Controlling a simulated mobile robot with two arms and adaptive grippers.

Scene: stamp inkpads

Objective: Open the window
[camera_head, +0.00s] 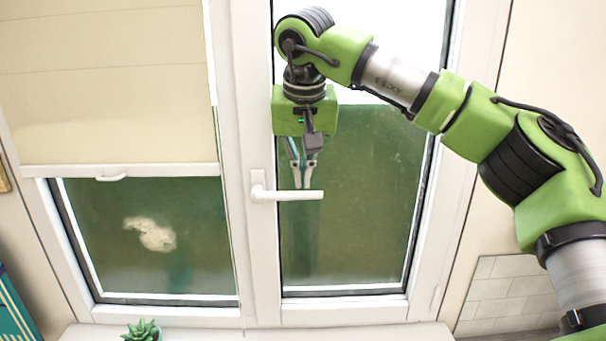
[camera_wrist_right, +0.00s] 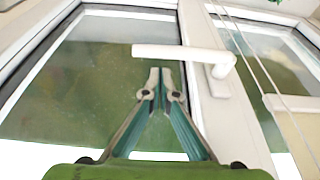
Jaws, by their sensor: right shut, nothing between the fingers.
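The window has a white frame and two panes. Its right sash (camera_head: 425,215) looks closed in the frame. A white lever handle (camera_head: 295,195) sits on the middle post and points horizontally to the right. My right gripper (camera_head: 303,186) is shut and empty, fingers pointing down, just above the lever in the head view. In the wrist view the gripper (camera_wrist_right: 160,72) has its fingertips just short of the handle (camera_wrist_right: 180,52). I cannot tell whether they touch it. My left gripper is not in view.
A beige blind (camera_head: 110,85) covers the upper left pane, with its cord near the middle post. A small green succulent (camera_head: 141,330) stands on the sill below. A teal striped object (camera_head: 15,310) is at the lower left. White tiles (camera_head: 505,290) cover the wall at right.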

